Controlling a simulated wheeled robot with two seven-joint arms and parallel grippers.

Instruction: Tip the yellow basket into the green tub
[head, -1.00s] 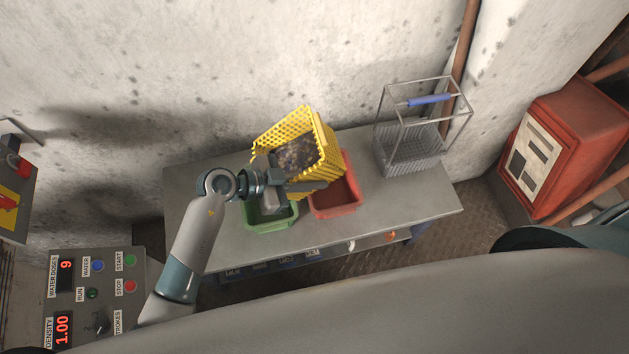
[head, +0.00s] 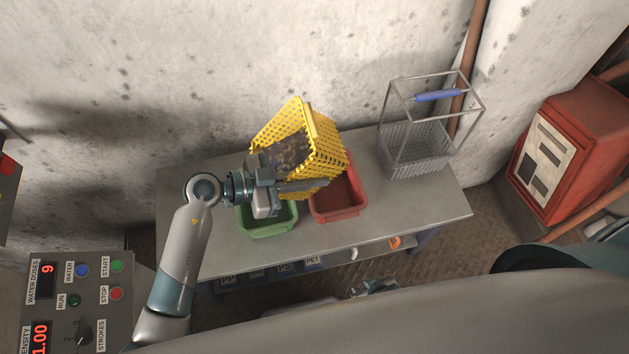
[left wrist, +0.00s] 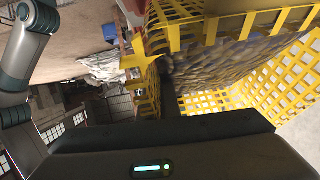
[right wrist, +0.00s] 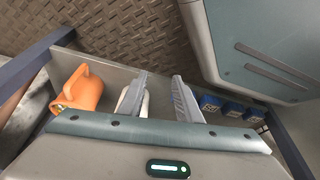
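My left gripper (head: 290,187) is shut on the basket's near side; the basket also fills the right of the left wrist view (left wrist: 220,100). The green tub (head: 268,231) stands on the bench below my left gripper, partly hidden by it; its inside is mostly covered. My right gripper (right wrist: 158,90) is open low in front of the bench, and shows at the bottom of the head view (head: 376,287).
A red tub (head: 338,212) stands right of the green one, partly under the basket. A wire basket with a blue handle (head: 418,145) stands at the bench's right end. An orange jug (right wrist: 82,92) and a white item (right wrist: 140,104) sit on a lower shelf. A control panel (head: 85,290) is at left.

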